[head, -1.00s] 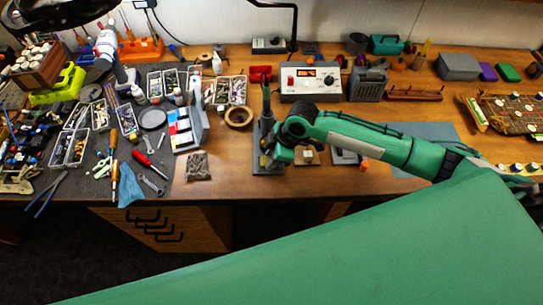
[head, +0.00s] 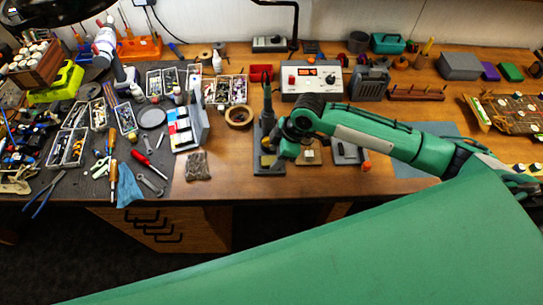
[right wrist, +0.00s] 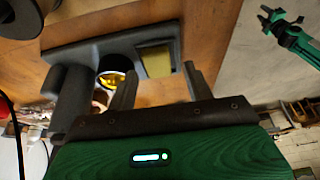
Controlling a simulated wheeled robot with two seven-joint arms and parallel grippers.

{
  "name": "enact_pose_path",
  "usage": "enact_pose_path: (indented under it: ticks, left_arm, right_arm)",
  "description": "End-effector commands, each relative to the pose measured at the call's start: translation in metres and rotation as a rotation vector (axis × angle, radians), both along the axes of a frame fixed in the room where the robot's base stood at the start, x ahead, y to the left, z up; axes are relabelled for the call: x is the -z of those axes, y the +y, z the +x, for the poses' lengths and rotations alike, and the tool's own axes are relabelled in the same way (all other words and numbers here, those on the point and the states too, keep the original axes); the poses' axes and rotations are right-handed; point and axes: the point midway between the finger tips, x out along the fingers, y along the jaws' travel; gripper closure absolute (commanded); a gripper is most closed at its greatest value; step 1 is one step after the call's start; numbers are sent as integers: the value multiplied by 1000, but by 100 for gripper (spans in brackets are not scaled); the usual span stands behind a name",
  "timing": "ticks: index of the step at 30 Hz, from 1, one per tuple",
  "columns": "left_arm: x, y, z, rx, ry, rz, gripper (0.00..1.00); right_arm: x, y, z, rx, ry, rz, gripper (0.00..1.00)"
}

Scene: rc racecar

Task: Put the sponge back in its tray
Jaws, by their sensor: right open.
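The sponge (head: 267,160) is a small olive-yellow block at the near end of a dark grey soldering stand. In the right wrist view the sponge (right wrist: 157,60) appears to lie in the stand's rectangular tray recess (right wrist: 177,57), beside a round cup of gold wool (right wrist: 113,71). My right gripper (head: 277,157) is over the near end of the stand, partly hidden by its own wrist. In the right wrist view its two fingers (right wrist: 160,70) are apart, with nothing held between them. My left gripper does not show clearly in either view.
A power supply (head: 311,82) stands behind the stand. A tape roll (head: 239,116) and a pad of steel wool (head: 198,166) lie to its left. A small wooden block (head: 308,153) sits close on the right. The bench's front edge is just nearer.

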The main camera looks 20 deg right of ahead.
Motion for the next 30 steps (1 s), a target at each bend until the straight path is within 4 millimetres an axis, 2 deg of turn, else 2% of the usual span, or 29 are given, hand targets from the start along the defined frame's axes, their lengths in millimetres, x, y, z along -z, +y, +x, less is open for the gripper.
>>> enact_pose_path:
  ticks: [6, 12, 18, 30]
  left_arm:
    - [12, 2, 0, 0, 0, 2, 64]
    - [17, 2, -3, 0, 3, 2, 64]
    - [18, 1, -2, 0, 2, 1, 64]
    - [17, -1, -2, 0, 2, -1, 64]
  right_arm:
    - [-50, -19, -1, 2, -12, 3, 47]
    - [-79, -29, -4, 2, -13, 5, 47]
    - [-89, -33, -5, 3, -11, 5, 47]
    - [-90, -32, -5, 2, -12, 6, 47]
